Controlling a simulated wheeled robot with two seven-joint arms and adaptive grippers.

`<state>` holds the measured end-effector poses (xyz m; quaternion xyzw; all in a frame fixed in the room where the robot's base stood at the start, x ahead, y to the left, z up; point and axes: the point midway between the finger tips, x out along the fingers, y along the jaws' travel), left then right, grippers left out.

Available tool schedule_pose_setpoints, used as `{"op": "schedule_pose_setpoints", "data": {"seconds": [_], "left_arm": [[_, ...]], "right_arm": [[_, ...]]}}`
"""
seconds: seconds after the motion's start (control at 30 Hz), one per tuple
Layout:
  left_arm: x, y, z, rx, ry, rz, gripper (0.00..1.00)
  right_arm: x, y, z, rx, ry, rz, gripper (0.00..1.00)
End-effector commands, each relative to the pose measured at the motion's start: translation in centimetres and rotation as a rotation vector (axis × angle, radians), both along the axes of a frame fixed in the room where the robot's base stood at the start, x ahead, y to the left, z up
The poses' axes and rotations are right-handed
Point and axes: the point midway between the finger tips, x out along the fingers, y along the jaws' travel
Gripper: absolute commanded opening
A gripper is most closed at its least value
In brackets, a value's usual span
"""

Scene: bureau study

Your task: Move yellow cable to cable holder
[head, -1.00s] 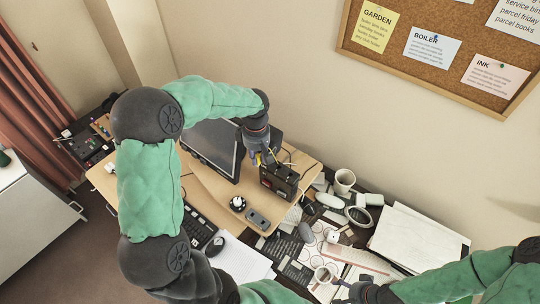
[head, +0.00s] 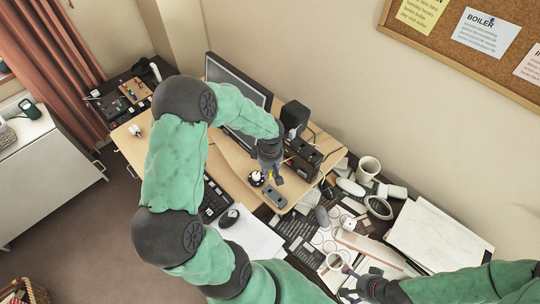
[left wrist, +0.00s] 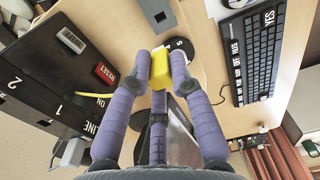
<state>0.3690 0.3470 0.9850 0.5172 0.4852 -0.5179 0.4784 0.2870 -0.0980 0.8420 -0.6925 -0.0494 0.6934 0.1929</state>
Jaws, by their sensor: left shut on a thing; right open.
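My left gripper (head: 275,178) is shut on the yellow plug (left wrist: 160,72) of the yellow cable (left wrist: 95,94), above the wooden desk. The plug shows between the fingertips in the left wrist view, and the cable trails left toward a black box (left wrist: 45,75) marked LINE, ON and RESET. A round black thing with a white part (head: 257,178) sits just left of the gripper; I cannot tell whether it is the cable holder. Its dark edge shows behind the plug in the left wrist view (left wrist: 181,48). My right gripper (head: 350,284) is open, low in the head view, beside a mug.
The black box (head: 304,158) stands right of my left gripper. A grey handheld device (head: 272,196) lies below it. A monitor (head: 238,90) stands behind, with a keyboard (head: 214,200) to the left. Mugs (head: 368,168) and papers (head: 435,238) crowd the right side.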

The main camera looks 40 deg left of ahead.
Motion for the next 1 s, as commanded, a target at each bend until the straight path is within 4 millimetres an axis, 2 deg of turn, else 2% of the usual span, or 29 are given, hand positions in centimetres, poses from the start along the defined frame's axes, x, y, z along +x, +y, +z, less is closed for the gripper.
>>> {"op": "schedule_pose_setpoints", "data": {"seconds": [0.1,0.37,0.8,1.0], "left_arm": [[-0.4,-0.4,-1.4,-0.005,-0.001,0.000,0.05],[-0.5,-0.5,-2.5,-0.006,-0.003,0.000,0.05],[-0.5,-0.5,-6.5,-0.006,-0.002,0.000,0.05],[-0.5,-0.5,-7.4,-0.006,-0.002,0.000,0.05]], "right_arm": [[0.0,0.0,-0.3,0.000,0.000,0.000,0.82],[0.0,0.0,-0.8,0.000,0.000,0.000,0.82],[0.0,0.0,-3.2,0.000,0.000,0.000,0.82],[0.0,0.0,-3.7,0.000,0.000,0.000,0.82]]}}
